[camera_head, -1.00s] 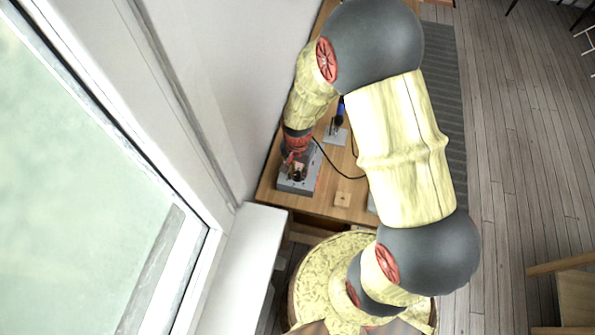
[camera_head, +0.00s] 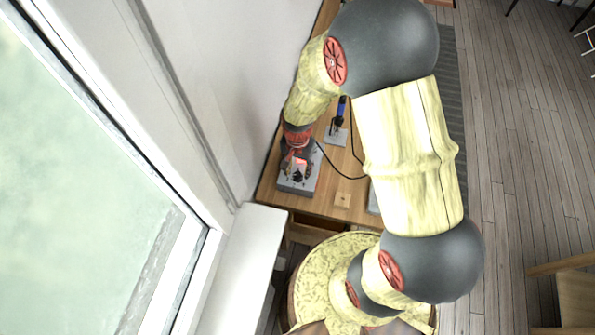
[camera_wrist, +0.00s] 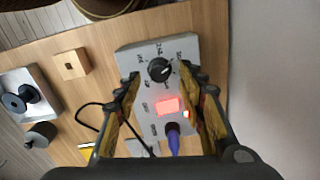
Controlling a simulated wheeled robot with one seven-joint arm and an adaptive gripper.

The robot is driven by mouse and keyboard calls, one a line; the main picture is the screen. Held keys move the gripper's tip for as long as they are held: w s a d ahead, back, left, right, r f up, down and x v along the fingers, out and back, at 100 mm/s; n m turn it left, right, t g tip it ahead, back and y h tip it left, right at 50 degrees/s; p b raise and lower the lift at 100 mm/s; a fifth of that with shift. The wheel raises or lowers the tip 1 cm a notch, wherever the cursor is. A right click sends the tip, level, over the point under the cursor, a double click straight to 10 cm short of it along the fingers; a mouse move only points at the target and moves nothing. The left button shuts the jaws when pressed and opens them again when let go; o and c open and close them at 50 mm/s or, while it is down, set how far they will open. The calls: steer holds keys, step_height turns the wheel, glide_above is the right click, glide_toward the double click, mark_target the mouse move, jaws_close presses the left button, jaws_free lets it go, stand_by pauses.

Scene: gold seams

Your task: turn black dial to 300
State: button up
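The black dial (camera_wrist: 160,69) sits on the upper part of a grey control box (camera_wrist: 128,57) in the wrist view, with small markings around it that are too small to read. A light pointer mark on the dial points to the right and slightly up. In the head view the box (camera_head: 312,182) stands on the wooden table, partly hidden under my gripper (camera_head: 296,168). In the wrist view my gripper (camera_wrist: 160,88) is open, its two fingers on either side of the box face and the dial between and just beyond the fingertips. Contact with the dial is not visible.
A black cable (camera_wrist: 88,105) curves over the table. A wooden block (camera_wrist: 72,65) and a grey tray with a dark spool (camera_wrist: 30,94) lie left. The wall is close on the right.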

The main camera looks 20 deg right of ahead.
mark_target(298, 176)
step_height(298, 176, up, 10)
stand_by(0.3)
steer(key=shift+f, duration=0.1)
stand_by(0.4)
steer(key=s+r+n+t+b, duration=0.5)
steer(key=s+r+n+b, duration=0.4)
steer(key=s+r, duration=0.5)
steer(key=shift+r+t, duration=0.3)
steer(key=shift+r, duration=0.5)
